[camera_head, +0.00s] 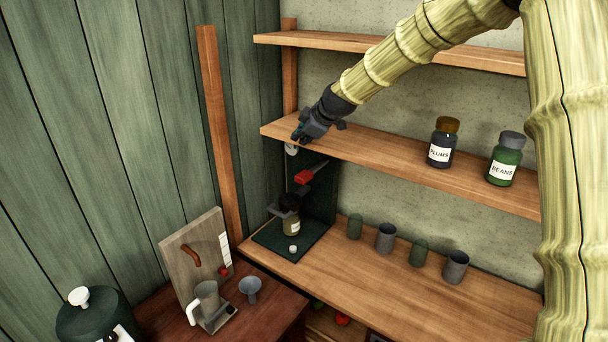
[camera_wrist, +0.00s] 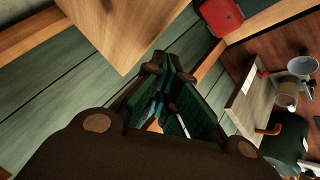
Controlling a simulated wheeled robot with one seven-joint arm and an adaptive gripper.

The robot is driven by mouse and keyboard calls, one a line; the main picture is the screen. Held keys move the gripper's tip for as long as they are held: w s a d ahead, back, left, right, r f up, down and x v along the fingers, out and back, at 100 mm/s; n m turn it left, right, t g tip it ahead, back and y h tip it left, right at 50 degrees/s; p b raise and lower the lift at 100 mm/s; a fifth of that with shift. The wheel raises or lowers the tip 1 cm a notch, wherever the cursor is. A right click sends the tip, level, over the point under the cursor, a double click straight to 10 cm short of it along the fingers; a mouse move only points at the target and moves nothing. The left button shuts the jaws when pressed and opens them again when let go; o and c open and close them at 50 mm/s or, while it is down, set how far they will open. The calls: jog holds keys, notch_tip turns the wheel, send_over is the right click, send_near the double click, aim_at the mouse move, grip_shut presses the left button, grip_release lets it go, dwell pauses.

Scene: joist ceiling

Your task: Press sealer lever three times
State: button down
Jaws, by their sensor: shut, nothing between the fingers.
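The sealer (camera_head: 325,197) stands at the left end of the lower shelf, with a dark green back and base plate. Its lever has a red end (camera_head: 303,176) and sticks out to the left, below the middle shelf. The red end also shows at the top of the wrist view (camera_wrist: 222,16). A jar (camera_head: 291,226) with a dark top stands in the sealer. My gripper (camera_head: 297,136) is at the front edge of the middle shelf, above the lever and apart from it. Its fingers (camera_wrist: 160,84) are shut and empty in the wrist view.
The middle shelf's edge (camera_head: 365,164) is close to my gripper; jars labelled plums (camera_head: 441,146) and beans (camera_head: 505,163) stand on it. Several cups (camera_head: 386,238) stand right of the sealer. A side table (camera_head: 276,310) holds a jug (camera_head: 208,297), a funnel (camera_head: 250,287) and a board.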

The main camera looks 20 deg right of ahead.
aim_at(302, 175)
jog(key=shift+f, duration=0.2)
jog(key=shift+f+b, duration=2.35)
jog(key=shift+f, duration=1.85)
jog(key=shift+f, duration=0.1)
jog(key=shift+s+f+b, duration=0.1)
jog(key=shift+f+b, duration=0.15)
jog(key=shift+b, duration=0.15)
jog(key=shift+s+f+b, duration=0.15)
jog(key=shift+f+b, duration=0.15)
jog(key=shift+f, duration=0.15)
